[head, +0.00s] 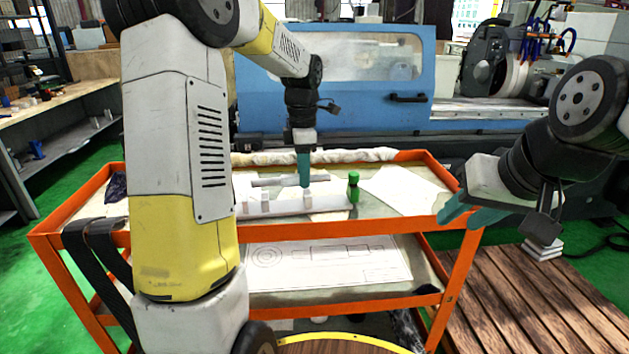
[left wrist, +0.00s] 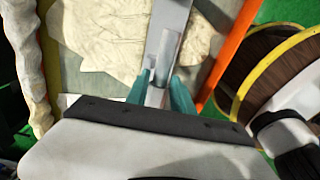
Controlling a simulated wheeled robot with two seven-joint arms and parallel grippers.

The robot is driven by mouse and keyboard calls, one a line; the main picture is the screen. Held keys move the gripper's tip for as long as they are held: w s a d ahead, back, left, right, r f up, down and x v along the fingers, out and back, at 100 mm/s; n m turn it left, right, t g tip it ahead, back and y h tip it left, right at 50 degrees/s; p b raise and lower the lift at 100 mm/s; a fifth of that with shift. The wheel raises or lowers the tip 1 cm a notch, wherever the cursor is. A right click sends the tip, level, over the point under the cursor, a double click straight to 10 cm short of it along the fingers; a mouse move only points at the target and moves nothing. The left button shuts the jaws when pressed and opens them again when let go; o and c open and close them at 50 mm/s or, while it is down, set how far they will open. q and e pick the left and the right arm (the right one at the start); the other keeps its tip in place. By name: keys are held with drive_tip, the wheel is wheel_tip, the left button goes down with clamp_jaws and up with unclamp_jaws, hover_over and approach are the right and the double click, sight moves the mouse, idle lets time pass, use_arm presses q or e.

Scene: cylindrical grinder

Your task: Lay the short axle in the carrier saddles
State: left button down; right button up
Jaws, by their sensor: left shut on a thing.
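The short axle (head: 275,181) is a thin grey bar lying level, just behind the white carrier (head: 330,202) in the head view. My left gripper (head: 304,180) points down over the carrier's right half and is shut on the axle. In the left wrist view the axle (left wrist: 166,52) runs between the teal fingers (left wrist: 158,98), above the pale strip of the carrier (left wrist: 173,14). Upright saddles (head: 308,194) stand on the carrier. I cannot tell whether the axle touches them. My right gripper (head: 470,214) is open and empty, off the cart's right edge.
The orange-framed cart (head: 400,222) bears the carrier. A green bottle (head: 353,187) stands at the carrier's right end. White paper (head: 405,190) lies on the right, and a rolled cloth (head: 320,156) along the back. The blue grinder (head: 350,95) stands behind the cart.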

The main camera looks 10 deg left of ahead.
use_arm(q)
drive_tip(key=f, duration=0.3)
drive_tip(key=shift+w+a+f, duration=0.1)
drive_tip(key=shift+w, duration=0.1)
drive_tip(key=shift+s+f, duration=0.15)
drive_tip(key=shift+f, duration=0.1)
